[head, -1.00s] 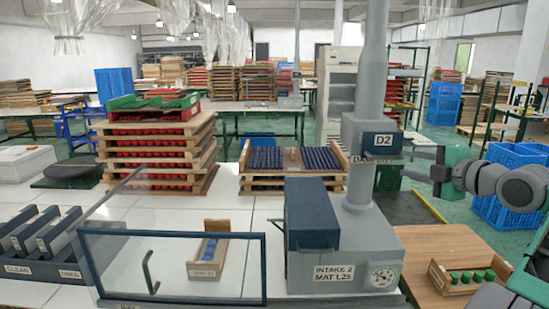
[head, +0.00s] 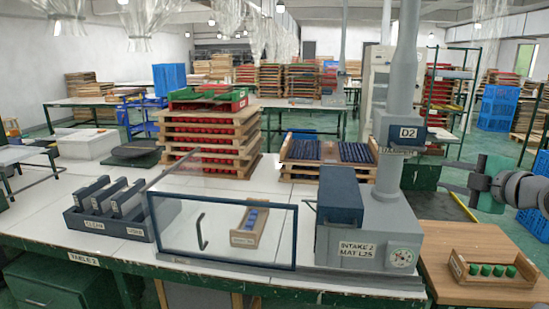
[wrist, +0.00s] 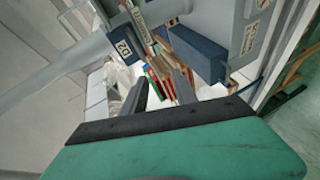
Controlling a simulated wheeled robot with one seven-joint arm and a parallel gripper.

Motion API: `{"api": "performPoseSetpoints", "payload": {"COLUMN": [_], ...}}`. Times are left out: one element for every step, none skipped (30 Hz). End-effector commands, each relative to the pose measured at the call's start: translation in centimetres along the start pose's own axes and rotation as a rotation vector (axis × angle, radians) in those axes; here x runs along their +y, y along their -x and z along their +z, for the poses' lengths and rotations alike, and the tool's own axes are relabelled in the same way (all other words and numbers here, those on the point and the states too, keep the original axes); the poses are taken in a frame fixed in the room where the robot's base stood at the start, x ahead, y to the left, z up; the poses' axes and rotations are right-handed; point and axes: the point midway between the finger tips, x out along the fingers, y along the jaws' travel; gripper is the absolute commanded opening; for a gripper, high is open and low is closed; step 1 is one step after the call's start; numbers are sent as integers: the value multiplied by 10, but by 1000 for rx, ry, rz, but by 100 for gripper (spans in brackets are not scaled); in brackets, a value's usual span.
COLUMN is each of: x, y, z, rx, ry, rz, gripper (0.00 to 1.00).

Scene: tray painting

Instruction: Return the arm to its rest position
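My gripper (head: 450,177) is at the right of the head view, in the air to the right of the grey column. Its two dark fingers stand apart with nothing between them. The wrist view also shows the fingers (wrist: 160,92) apart, with the tray stack far behind the gap. My green wrist housing fills the lower part of that view. Only the last part of my arm shows at the right edge of the head view.
The grey intake machine (head: 375,235) with its blue box stands left of my gripper on the white table (head: 130,185). A wooden side table (head: 470,240) below carries a tray (head: 495,281) of green pieces. A stacked-tray pile (head: 208,142) stands farther left.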

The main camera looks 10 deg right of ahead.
Motion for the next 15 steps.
{"api": "performPoseSetpoints", "payload": {"x": [2,0,-3,-5,-8,-12,-16,-21,-28,-34,-41,-51,-60,-70,-85], "y": [-7,-12,-18,-23,-28,-35,-40,-46,-52,-57,-61,-66,-69,-71,-72], "z": [-10,-14,-21,-27,-32,-42,-50,-58,-70,-79,-89,-104,-116,-128,-146], "rx": [0,-3,-6,-11,-16,-23,-29,-36,-49,-60,-72,-92,-109,-129,-161], "ry": [-30,-52,-86,-114,-144,-187,-222,-260,-313,-354,-397,-458,-504,-554,-623], "rz": [-15,-26,-41,-54,-69,-89,-108,-127,-155,-176,-200,-234,-260,-289,-331], "gripper": [34,34,34,34,34,34,34,34,34,34,34,34,34,34,34]}}
